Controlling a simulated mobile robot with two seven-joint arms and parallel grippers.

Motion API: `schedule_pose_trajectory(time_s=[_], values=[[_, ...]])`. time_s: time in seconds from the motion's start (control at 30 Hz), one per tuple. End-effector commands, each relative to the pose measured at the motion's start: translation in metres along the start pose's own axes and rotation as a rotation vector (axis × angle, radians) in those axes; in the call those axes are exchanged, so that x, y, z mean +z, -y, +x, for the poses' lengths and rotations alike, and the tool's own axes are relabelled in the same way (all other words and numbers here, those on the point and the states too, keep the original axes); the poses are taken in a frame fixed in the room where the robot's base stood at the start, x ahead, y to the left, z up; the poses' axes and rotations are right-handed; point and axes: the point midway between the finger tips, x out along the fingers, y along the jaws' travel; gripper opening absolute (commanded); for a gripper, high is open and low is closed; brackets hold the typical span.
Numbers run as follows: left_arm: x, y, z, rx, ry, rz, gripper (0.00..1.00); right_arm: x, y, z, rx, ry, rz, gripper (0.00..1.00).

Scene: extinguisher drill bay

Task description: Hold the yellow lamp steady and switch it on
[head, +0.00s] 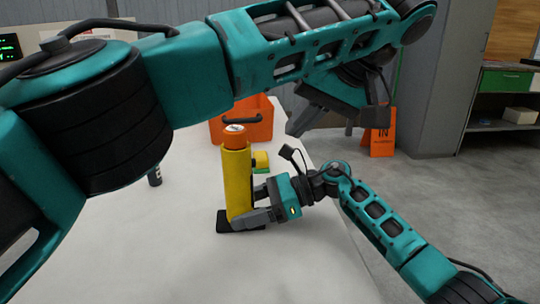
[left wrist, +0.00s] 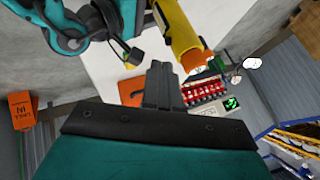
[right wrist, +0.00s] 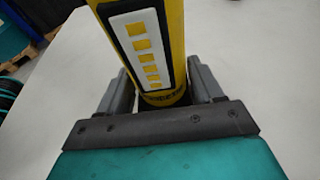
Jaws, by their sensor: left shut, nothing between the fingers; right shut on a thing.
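The yellow lamp (head: 237,185) stands upright on the white table in the head view, with an orange top that has a pale disc on its end. My right gripper (head: 252,216) is shut around its lower part. In the right wrist view the lamp's yellow body (right wrist: 174,40) sits between the fingers (right wrist: 162,92), and a white panel with yellow squares faces the camera. My left gripper (head: 297,128) is shut and empty, above and to the right of the lamp. In the left wrist view its closed fingers (left wrist: 160,84) are apart from the lamp's orange end (left wrist: 196,62).
An orange crate (head: 262,130) stands behind the lamp, with a small yellow and green thing (head: 261,162) beside the lamp. A dark cylinder (head: 154,176) is to the left. An orange floor sign (head: 382,142) stands beyond the table (head: 170,255), whose front is clear.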

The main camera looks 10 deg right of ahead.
Motion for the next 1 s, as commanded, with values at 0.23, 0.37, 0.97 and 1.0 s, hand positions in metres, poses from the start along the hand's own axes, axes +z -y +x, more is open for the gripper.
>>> schedule_pose_trajectory(time_s=[0.23,0.37,0.97,1.0], values=[[0.0,0.0,0.0,0.002,0.0,0.0,0.0,-0.001,0.0,0.0,0.001,-0.002,0.0,0.39],[0.0,0.0,0.007,0.003,0.001,0.001,0.0,-0.001,0.0,0.0,0.002,-0.002,0.0,0.39],[-0.001,0.0,0.095,0.002,0.001,-0.001,0.0,-0.001,0.0,0.0,0.002,-0.002,0.0,0.39],[-0.001,0.0,0.097,0.002,0.001,-0.001,0.0,-0.001,0.0,0.0,0.002,-0.002,0.0,0.39]])
